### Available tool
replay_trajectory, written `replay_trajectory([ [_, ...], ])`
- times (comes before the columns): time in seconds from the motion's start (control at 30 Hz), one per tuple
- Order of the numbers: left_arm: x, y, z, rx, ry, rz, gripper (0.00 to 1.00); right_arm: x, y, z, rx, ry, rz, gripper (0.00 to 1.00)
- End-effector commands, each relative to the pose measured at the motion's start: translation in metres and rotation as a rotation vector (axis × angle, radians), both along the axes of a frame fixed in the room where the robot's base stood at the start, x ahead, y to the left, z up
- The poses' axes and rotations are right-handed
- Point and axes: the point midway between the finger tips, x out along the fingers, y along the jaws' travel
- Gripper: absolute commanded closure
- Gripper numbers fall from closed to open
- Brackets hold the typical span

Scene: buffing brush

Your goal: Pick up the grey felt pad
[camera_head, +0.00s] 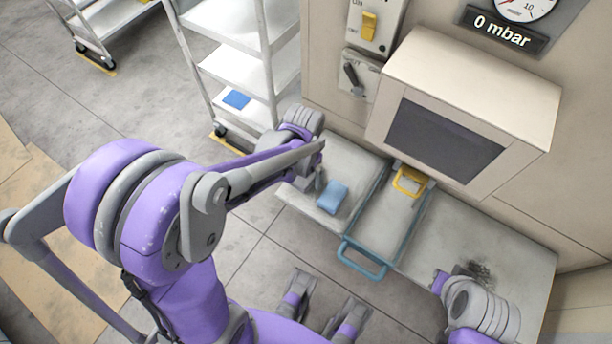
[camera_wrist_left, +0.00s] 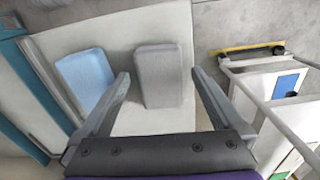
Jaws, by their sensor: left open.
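The grey felt pad (camera_wrist_left: 163,75) lies on the light worktop in the left wrist view. It is a rounded rectangular block, between the two fingers of my left gripper (camera_wrist_left: 161,82) as seen from the wrist. The fingers are spread, and I cannot tell whether they are level with the pad. In the head view my left gripper (camera_head: 319,178) is low over the left part of the worktop, and its wrist hides the grey pad. A blue pad (camera_wrist_left: 85,80) lies to the left of the grey one, beside the left finger. It also shows in the head view (camera_head: 332,197).
The worktop (camera_head: 460,235) has a tray with a teal handle (camera_head: 362,260) and a yellow handle (camera_head: 410,181). A beige cabinet with a dark window (camera_head: 443,137) stands behind. A white shelf cart (camera_head: 240,70) is at the back left. My right arm is at the lower right.

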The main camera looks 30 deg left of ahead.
Motion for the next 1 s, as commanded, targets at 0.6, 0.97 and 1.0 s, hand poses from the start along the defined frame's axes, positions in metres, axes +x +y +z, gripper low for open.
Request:
replay_trajectory([
  [0.6, 0.000, 0.000, 0.000, 0.000, 0.000, 0.000, 0.76, 0.000, 0.000, 0.000, 0.000, 0.000, 0.000, 1.00],
  [0.97, 0.000, 0.000, 0.006, 0.000, 0.000, 0.000, 0.87, 0.000, 0.000, 0.002, 0.000, -0.001, 0.000, 1.00],
  [1.0, 0.000, 0.000, 0.011, 0.000, 0.000, 0.000, 0.87, 0.000, 0.000, 0.003, 0.000, -0.001, 0.000, 1.00],
])
